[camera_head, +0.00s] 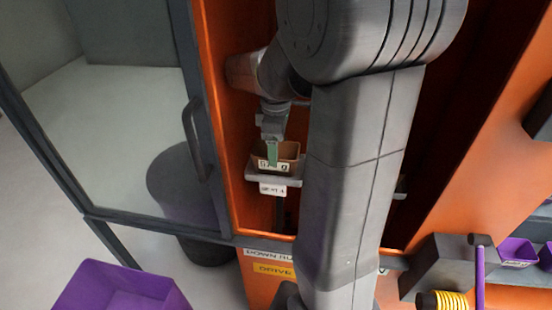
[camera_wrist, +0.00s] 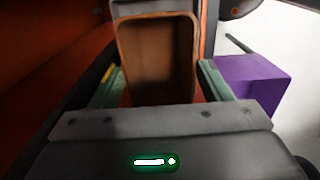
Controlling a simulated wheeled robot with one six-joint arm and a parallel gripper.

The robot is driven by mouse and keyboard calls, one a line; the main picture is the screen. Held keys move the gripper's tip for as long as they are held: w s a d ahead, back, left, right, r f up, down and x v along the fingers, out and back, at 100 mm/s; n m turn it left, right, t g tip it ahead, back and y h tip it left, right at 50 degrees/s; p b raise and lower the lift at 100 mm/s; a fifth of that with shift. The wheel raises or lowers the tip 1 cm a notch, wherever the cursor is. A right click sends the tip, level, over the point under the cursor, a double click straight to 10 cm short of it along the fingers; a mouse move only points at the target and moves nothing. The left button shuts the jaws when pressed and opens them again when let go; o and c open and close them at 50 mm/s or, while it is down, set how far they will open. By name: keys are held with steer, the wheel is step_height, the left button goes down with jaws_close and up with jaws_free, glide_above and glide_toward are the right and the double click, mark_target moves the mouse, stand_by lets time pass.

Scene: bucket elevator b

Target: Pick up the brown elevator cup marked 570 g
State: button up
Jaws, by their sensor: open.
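A brown open-topped cup (camera_head: 290,150) sits on a small grey bracket (camera_head: 288,180) inside the orange elevator casing. Its front label is partly covered by my gripper, so only a "5" and a "g" can be made out. My gripper (camera_head: 272,153) is at the cup, with a green finger in front of its label. In the wrist view the cup (camera_wrist: 157,55) shows its hollow inside between the two green fingers of my open gripper (camera_wrist: 160,75). I cannot tell whether either finger touches the cup.
The orange casing wall (camera_head: 222,120) stands close on the left, with an open glazed door (camera_head: 140,110) beside it. A purple bin (camera_head: 120,288) is on the floor at lower left; a purple box also shows in the wrist view (camera_wrist: 250,80). My arm hides the casing's middle.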

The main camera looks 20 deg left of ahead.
step_height(320, 180, down, 2)
steer(key=shift+f, duration=0.1)
steer(key=c, duration=1)
steer(key=shift+r, duration=0.2)
